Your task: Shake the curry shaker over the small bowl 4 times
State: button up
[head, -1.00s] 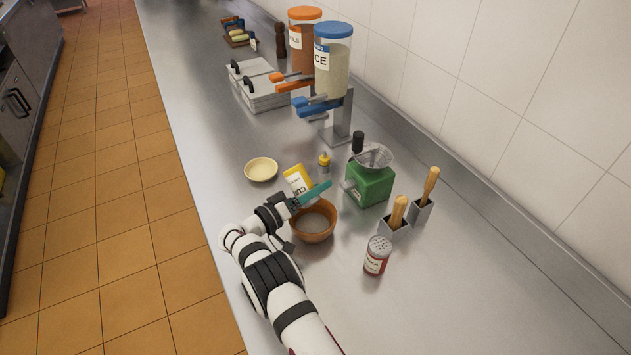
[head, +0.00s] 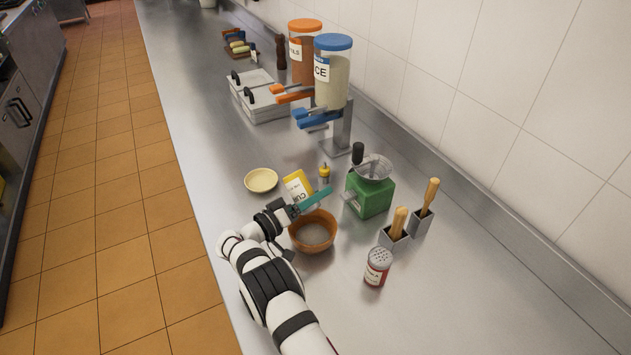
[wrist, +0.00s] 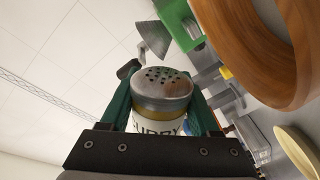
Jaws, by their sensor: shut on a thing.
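The curry shaker (head: 298,184) has a yellow and white label and shows behind my gripper in the head view. In the wrist view the shaker (wrist: 161,97) has a grey perforated lid facing the camera and sits between the green fingers. My gripper (head: 312,203) is shut on it; the fingers also show in the wrist view (wrist: 160,112). The small brown bowl (head: 313,246) stands on the counter just below and beside my gripper. Its rim (wrist: 235,50) fills the upper right of the wrist view. The shaker's exact tilt is hard to tell.
A cream bowl (head: 261,180) stands behind. A green grinder (head: 369,194), a red-labelled shaker (head: 377,268) and metal holders with wooden-handled tools (head: 393,237) stand to the right. A small yellow bottle (head: 324,175) is near the curry shaker. The front right counter is clear.

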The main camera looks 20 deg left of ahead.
jog(key=shift+f, duration=0.8)
jog(key=shift+r, duration=0.1)
notch_tip(320, 180, up, 7)
notch_tip(320, 180, down, 7)
notch_tip(320, 180, up, 7)
dwell(0.4)
